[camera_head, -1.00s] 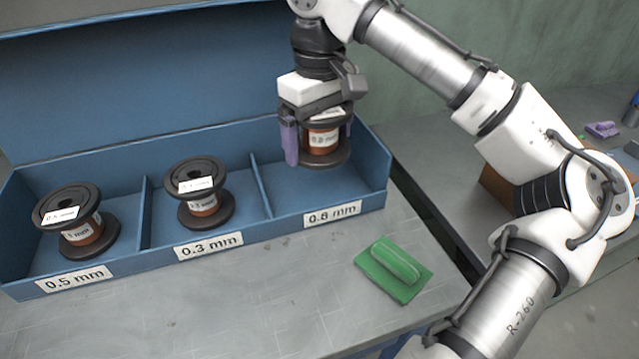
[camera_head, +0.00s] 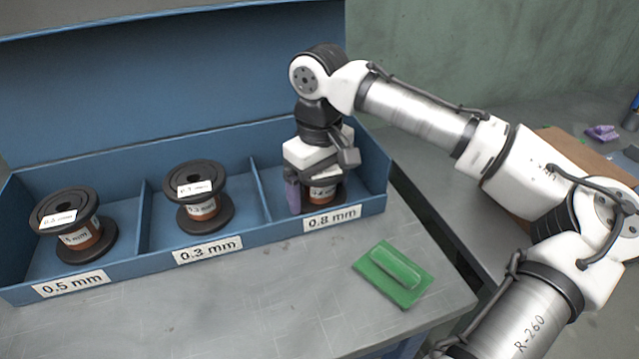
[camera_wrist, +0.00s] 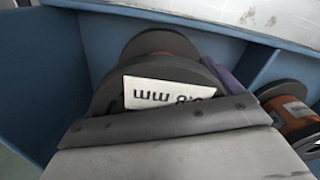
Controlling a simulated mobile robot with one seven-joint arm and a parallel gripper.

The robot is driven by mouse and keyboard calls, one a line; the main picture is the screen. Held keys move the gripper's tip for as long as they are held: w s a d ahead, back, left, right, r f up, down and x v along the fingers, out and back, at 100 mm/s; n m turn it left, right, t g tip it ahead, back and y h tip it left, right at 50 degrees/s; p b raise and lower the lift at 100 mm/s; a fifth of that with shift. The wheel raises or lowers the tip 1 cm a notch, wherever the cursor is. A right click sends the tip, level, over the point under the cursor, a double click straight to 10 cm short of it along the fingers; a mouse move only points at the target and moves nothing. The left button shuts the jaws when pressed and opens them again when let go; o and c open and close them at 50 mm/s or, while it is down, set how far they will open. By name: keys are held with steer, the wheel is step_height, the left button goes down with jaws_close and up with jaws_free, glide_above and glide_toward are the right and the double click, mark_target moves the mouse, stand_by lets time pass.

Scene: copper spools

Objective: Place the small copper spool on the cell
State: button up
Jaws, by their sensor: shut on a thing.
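A small copper spool (camera_head: 322,191) with black flanges and a white label is in the right-hand compartment, marked 0.8 mm. It also shows in the wrist view, its label reading 0.8 mm upside down (camera_wrist: 168,93). My gripper (camera_head: 315,192) is shut on this spool, low inside the compartment. My gripper hides much of the spool. I cannot tell whether its base touches the compartment floor. The blue compartment box (camera_head: 150,262) has three cells labelled 0.5 mm, 0.3 mm and 0.8 mm.
A 0.5 mm spool (camera_head: 75,236) stands in the left cell and a 0.3 mm spool (camera_head: 201,208) in the middle cell. Thin dividers separate the cells. A green block on a pad (camera_head: 393,274) lies on the grey table in front.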

steer(key=o, duration=1.2)
steer(key=shift+f, duration=0.1)
steer(key=shift+o, duration=0.2)
step_height(320, 180, up, 12)
steer(key=shift+r+p, duration=0.15)
steer(key=shift+p, duration=0.15)
